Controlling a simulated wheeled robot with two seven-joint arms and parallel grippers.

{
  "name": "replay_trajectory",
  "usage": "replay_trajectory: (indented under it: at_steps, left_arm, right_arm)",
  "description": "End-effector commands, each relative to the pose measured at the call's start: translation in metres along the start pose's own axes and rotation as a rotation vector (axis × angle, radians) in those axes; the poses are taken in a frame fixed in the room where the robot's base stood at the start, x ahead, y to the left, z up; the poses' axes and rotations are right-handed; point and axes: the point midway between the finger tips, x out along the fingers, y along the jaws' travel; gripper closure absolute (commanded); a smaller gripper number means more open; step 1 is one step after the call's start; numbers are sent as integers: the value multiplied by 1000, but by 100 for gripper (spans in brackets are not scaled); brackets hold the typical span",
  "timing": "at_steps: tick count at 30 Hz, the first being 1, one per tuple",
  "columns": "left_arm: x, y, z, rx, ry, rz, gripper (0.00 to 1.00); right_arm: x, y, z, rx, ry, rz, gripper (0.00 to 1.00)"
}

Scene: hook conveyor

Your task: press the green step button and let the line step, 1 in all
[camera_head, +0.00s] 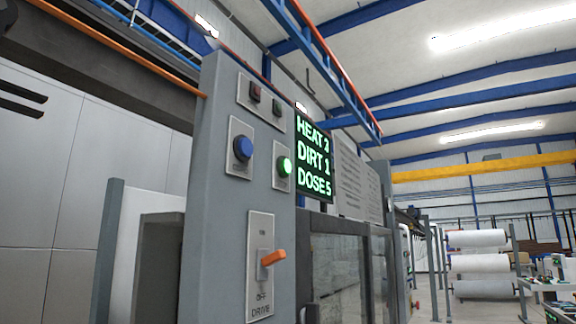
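The green step button (284,166) is lit and sits on a pale plate on the right part of the grey control post (210,170). A blue button (243,148) is on its own plate to the left of it. Below them is the drive switch (272,258), with an orange handle between the ON and OFF marks; I cannot tell its exact setting. A display (314,160) to the right of the green button reads HEAT 3 or 2, DIRT 1, DOSE 5 in green. Neither of my grippers is in view.
Two small dark lamps (256,93) sit at the top of the post. A glass-fronted cabinet (340,262) stands right of it. White rolls (478,262) are on a rack at the far right. The space before the post looks clear.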

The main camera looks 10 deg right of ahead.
Motion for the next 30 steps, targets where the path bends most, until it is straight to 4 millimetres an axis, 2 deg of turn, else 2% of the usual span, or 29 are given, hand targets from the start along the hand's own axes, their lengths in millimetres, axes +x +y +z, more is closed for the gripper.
replay_trajectory:
  at_steps: [3,9,12,30]
  left_arm:
    - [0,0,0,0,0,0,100]
    - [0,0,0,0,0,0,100]
    - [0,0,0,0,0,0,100]
    - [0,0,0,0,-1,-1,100]
  right_arm:
    - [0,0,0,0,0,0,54]
    - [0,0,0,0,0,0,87]
    - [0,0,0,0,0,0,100]
    - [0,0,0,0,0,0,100]
